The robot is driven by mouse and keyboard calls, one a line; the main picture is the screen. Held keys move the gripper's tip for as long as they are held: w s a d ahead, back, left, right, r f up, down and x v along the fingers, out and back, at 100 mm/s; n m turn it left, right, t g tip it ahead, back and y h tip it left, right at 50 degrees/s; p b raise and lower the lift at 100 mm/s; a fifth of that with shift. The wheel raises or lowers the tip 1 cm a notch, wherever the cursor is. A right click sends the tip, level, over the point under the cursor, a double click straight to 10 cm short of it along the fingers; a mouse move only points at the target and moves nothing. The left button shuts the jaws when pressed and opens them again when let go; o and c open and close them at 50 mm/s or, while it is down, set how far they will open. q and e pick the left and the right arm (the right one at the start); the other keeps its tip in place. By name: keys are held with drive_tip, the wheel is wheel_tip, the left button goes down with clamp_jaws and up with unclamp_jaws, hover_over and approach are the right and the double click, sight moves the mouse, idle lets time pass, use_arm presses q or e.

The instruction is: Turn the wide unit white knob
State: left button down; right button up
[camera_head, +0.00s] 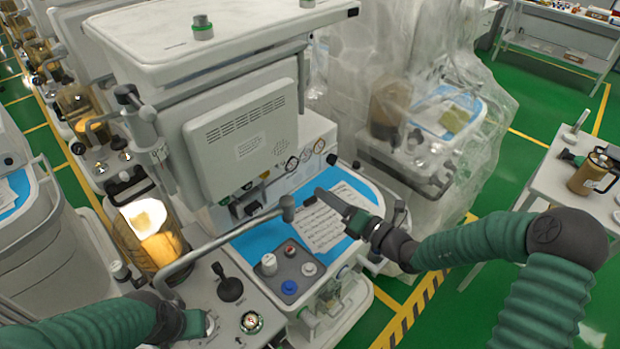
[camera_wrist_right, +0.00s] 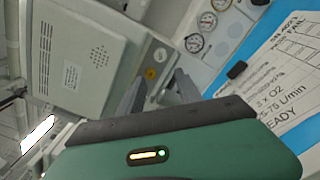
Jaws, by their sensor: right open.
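A control block (camera_head: 272,283) on the near work surface of the anaesthesia unit (camera_head: 205,290) carries a tall white knob (camera_head: 268,263) at left and a lower white knob (camera_head: 308,269) at right. I cannot tell which one the task names. A red knob (camera_head: 290,250) and a blue knob (camera_head: 289,287) are beside them. My right gripper (camera_head: 328,198) is open and empty above the printed sheet, up and right of the knobs and apart from them. Its fingers (camera_wrist_right: 160,90) also show in the right wrist view, where no knob shows. My left gripper (camera_head: 198,324) is at the lower left, its jaws unclear.
A bent metal arm (camera_head: 225,236) crosses left of the knobs and ends in an upright cylinder. A black ball lever (camera_head: 230,289) and a round gauge (camera_head: 251,322) are nearby. The monitor (camera_head: 240,140) rises behind; a plastic-draped unit (camera_head: 440,110) stands at right.

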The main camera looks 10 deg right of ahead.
drive_tip(key=m, duration=0.1)
approach(283, 164)
drive_tip(key=x, duration=0.9)
drive_tip(key=shift+w, duration=0.35)
drive_tip(key=shift+a, duration=0.25)
drive_tip(key=c, duration=0.7)
drive_tip(key=shift+d, duration=0.1)
clamp_jaws()
